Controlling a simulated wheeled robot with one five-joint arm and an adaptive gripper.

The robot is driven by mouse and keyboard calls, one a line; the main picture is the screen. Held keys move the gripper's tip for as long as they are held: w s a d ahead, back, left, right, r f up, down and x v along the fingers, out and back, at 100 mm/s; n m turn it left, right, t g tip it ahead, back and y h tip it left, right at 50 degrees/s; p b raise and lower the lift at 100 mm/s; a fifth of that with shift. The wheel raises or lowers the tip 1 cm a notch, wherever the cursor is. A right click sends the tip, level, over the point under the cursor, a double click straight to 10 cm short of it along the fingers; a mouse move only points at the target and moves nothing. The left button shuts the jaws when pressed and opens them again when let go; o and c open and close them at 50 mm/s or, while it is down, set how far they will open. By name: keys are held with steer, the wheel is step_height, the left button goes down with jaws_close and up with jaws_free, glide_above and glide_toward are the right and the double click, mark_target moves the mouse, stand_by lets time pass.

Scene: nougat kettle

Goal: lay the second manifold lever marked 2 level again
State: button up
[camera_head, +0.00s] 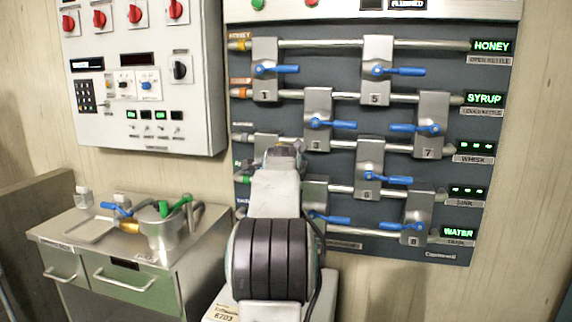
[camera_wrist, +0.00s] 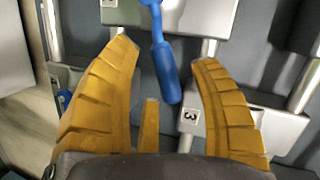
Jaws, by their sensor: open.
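In the wrist view a blue lever (camera_wrist: 164,68) hangs from a grey valve plate (camera_wrist: 205,14) at the top edge. It points down the picture with a slight lean to the right. Its number tag is cut off and unreadable; its place below plate 1 and beside plate 3 fits lever 2. My gripper (camera_wrist: 165,56) is open, its yellow fingers on either side of the lever's handle, with a gap on both sides. In the head view my arm hides this lever and my fingertips.
The plate marked 3 (camera_wrist: 188,118) lies close by my right finger, and another blue lever end (camera_wrist: 63,98) shows left of my left finger. In the head view lever 1 (camera_head: 278,69) and lever 3 (camera_head: 333,124) are near my arm.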

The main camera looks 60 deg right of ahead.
steer(key=shift+x, duration=0.9)
steer(key=shift+c, duration=0.2)
jaws_close()
